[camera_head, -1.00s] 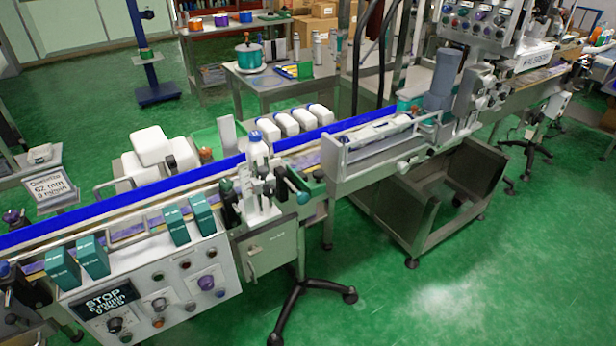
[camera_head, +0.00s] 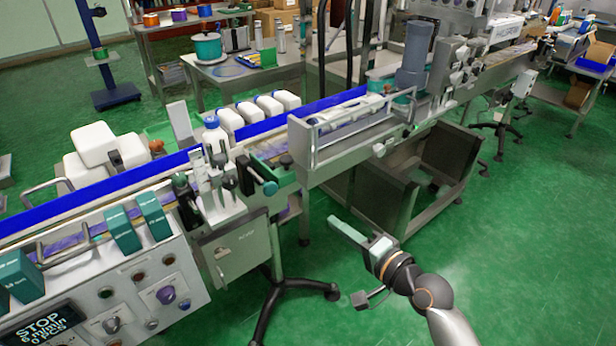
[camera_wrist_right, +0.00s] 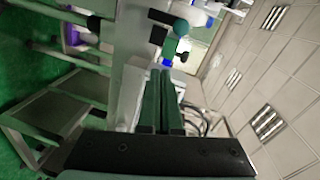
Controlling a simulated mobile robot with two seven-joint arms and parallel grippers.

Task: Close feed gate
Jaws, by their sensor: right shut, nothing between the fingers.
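The feed gate cannot be told for certain. On the conveyor (camera_head: 60,212) stands a grey metal fixture (camera_head: 222,180) with clamps and a white bottle with a blue cap (camera_head: 212,135). A dark lever with a teal knob (camera_head: 270,187) sticks out from its right side; a teal ball knob also shows in the right wrist view (camera_wrist_right: 181,26), beyond the fingertips. My right gripper (camera_head: 335,222) is over the floor to the right of the fixture, shut and empty, apart from the machine. Its green fingers show in the wrist view (camera_wrist_right: 160,80). My left gripper is not in view.
A control panel with a STOP display (camera_head: 45,328) is at the lower left. A clear-guarded unit (camera_head: 345,130) stands right of the fixture, with a steel bin (camera_head: 395,190) below. A black tripod foot (camera_head: 290,290) stands near my right gripper.

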